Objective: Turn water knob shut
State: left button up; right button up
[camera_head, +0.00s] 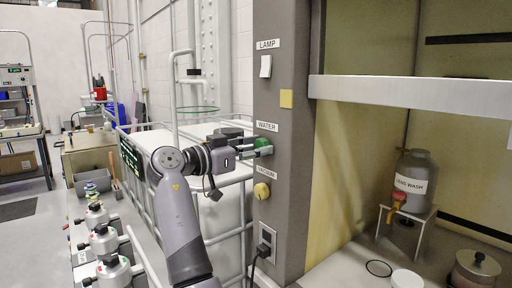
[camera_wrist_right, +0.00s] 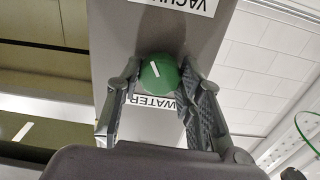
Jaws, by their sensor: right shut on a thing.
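The green water knob (camera_head: 263,147) sits on the grey panel below the WATER label (camera_head: 266,126). My right gripper (camera_head: 256,147) reaches it from the left, with its fingers at the knob. In the right wrist view the knob (camera_wrist_right: 158,76) has a white line mark, tilted, and lies between the two fingertips (camera_wrist_right: 158,82) of my right gripper. The gripper is shut on the knob. The palm hides the lower part of that view. My left gripper is not in view.
The yellow vacuum knob (camera_head: 262,191) is just below on the same panel (camera_head: 287,200). A white lamp switch (camera_head: 266,66) is above. A power outlet with a plugged cord (camera_head: 266,243) is lower down. A hand wash container (camera_head: 414,180) stands inside the hood at right.

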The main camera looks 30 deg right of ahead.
jog(key=n, duration=0.1)
jog(key=n+p, duration=0.1)
jog(key=n, duration=0.2)
jog(key=shift+r+n+p, duration=0.25)
jog(key=shift+n+p, duration=0.05)
jog(key=n+p, duration=0.1)
jog(key=n, duration=0.2)
jog(key=shift+n+p, duration=0.35)
jog(key=shift+n, duration=0.05)
jog(key=n+p, duration=0.2)
jog(key=n, duration=0.1)
jog(key=shift+r+n, duration=0.1)
jog(key=shift+n, duration=0.2)
jog(key=n+p, duration=0.3)
jog(key=shift+n, duration=0.3)
jog(key=n+p, duration=1.1)
jog(key=p, duration=0.2)
jog(key=shift+n, duration=0.3)
jog(key=shift+f+n+p, duration=0.25)
jog(key=shift+n+p, duration=0.9)
jog(key=shift+n, duration=0.25)
jog(key=shift+f, duration=0.1)
jog(key=o, duration=1.2)
jog(key=shift+c, duration=0.2)
